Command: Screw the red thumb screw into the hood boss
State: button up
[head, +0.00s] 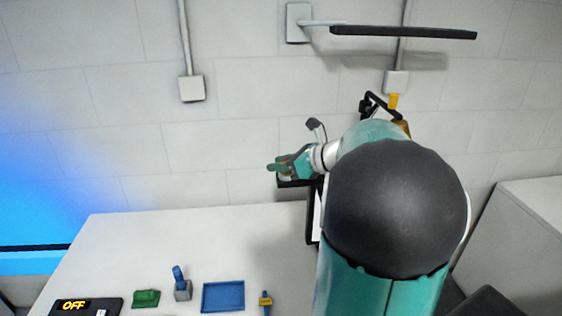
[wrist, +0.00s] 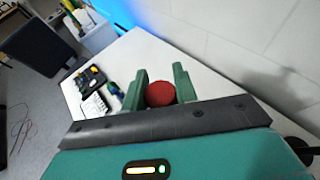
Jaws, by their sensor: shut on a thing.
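The red thumb screw (wrist: 161,93) shows in the wrist view as a round red head between the two green fingers of my gripper (wrist: 160,88). My gripper is shut on it. In the head view my gripper (head: 279,166) points left, above the far edge of the table, and the screw cannot be made out there. A dark part (head: 294,183) lies just below the fingers; I cannot tell whether it belongs to the hood. The hood boss cannot be identified in either view, and my arm hides much of the right side.
The white table (head: 180,240) holds a black box reading OFF (head: 88,306), a green block (head: 146,298), a blue-handled grey piece (head: 182,290), a blue tray (head: 223,297) and a yellow-and-blue piece (head: 265,301). A black bar (head: 403,32) juts from the wall above.

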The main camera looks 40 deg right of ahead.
jog(key=shift+f, duration=0.15)
jog(key=shift+m+h, duration=0.5)
jog(key=shift+h, duration=0.1)
jog(key=shift+w+d+n+y, duration=0.1)
jog(key=shift+d+n+y, duration=0.05)
jog(key=shift+n+y, duration=0.65)
jog(key=shift+y, duration=0.1)
jog(key=o, duration=1)
jog(key=v, duration=1.4)
